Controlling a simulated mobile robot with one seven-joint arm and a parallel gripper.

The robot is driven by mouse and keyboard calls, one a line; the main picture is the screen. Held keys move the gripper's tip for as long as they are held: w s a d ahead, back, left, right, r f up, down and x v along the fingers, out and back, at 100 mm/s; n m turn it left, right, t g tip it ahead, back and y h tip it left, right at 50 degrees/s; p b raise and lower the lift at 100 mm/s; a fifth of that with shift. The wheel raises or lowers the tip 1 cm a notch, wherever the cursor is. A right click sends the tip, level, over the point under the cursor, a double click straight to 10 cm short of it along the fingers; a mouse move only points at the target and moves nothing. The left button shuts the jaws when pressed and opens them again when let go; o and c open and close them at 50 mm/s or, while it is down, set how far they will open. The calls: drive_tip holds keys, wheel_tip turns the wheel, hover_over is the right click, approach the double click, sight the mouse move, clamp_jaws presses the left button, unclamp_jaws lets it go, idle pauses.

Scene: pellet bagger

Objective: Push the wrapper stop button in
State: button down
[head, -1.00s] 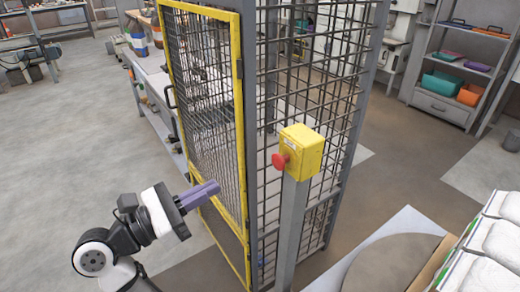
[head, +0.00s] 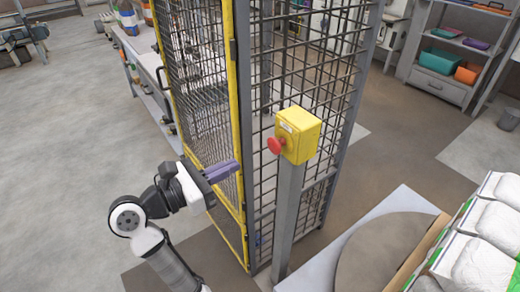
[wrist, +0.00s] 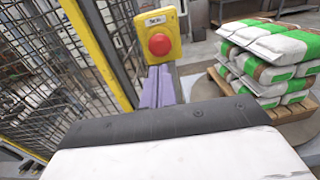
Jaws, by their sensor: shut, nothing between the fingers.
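The stop button is a red mushroom knob (head: 275,145) on the left face of a yellow box (head: 298,134), which sits on top of a grey post. In the wrist view the red button (wrist: 160,44) faces me, on the yellow box (wrist: 168,18) with a small label above the button. My gripper (head: 238,167) has purple fingers, shut and empty, to the left of the button and a little lower, apart from it. In the wrist view the fingers (wrist: 158,72) show just below the button. The button's depth in its collar cannot be told.
A mesh cage with a yellow-framed door (head: 205,120) stands just behind my gripper and the post (head: 287,215). A round turntable plate (head: 385,255) and stacked white-and-green bags (head: 482,262) are at right. Open floor lies at left.

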sight(271, 148)
drive_tip(key=p+x, duration=0.1)
drive_tip(key=x, duration=0.7)
drive_tip(key=shift+w+d, duration=0.2)
drive_tip(key=shift+d, duration=0.05)
